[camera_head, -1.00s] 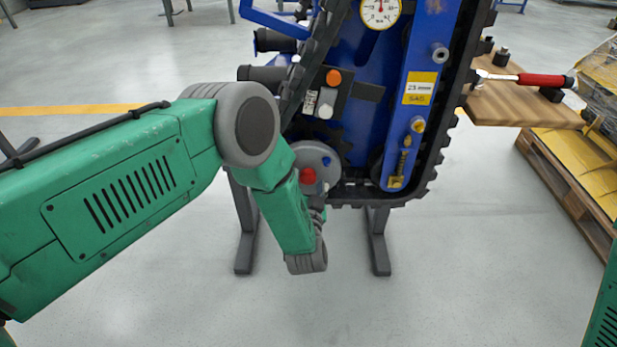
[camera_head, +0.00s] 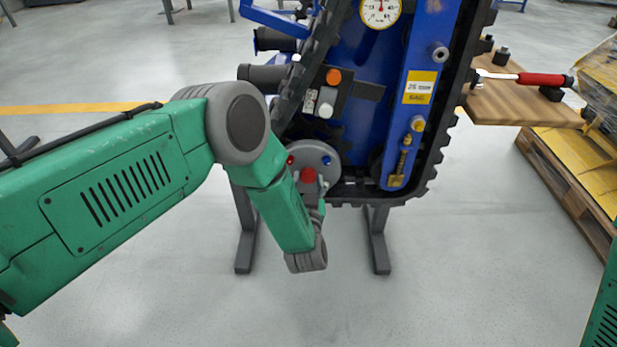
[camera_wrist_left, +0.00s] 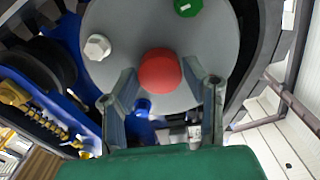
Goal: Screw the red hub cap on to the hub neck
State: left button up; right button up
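The red hub cap (camera_head: 308,174) sits at the middle of the round grey hub (camera_head: 322,155), low on the blue tracked carrier. In the left wrist view, the red hub cap (camera_wrist_left: 159,72) faces me, and it covers the hub neck. My left gripper (camera_wrist_left: 158,82) has its two fingers apart, one on each side of the cap. A narrow gap shows between the left finger and the cap. The right fingertip lies close to the cap's edge; contact there is unclear. In the head view, one finger of my left gripper (camera_head: 321,186) shows beside the cap. My right gripper is out of view.
The black track (camera_head: 440,150) runs close by. A wooden shelf (camera_head: 520,105) holds a red-handled tool (camera_head: 540,79).

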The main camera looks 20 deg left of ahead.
pick_arm(q)
jog(key=m, duration=0.2)
jog(key=shift+d+m, duration=0.1)
jog(key=shift+m, duration=1.3)
jog(key=m, duration=0.5)
jog(key=shift+m+b, duration=0.45)
jog(key=shift+m, duration=0.55)
jog(key=m, duration=0.7)
jog(key=shift+m+b, duration=0.3)
jog(key=shift+m, duration=0.1)
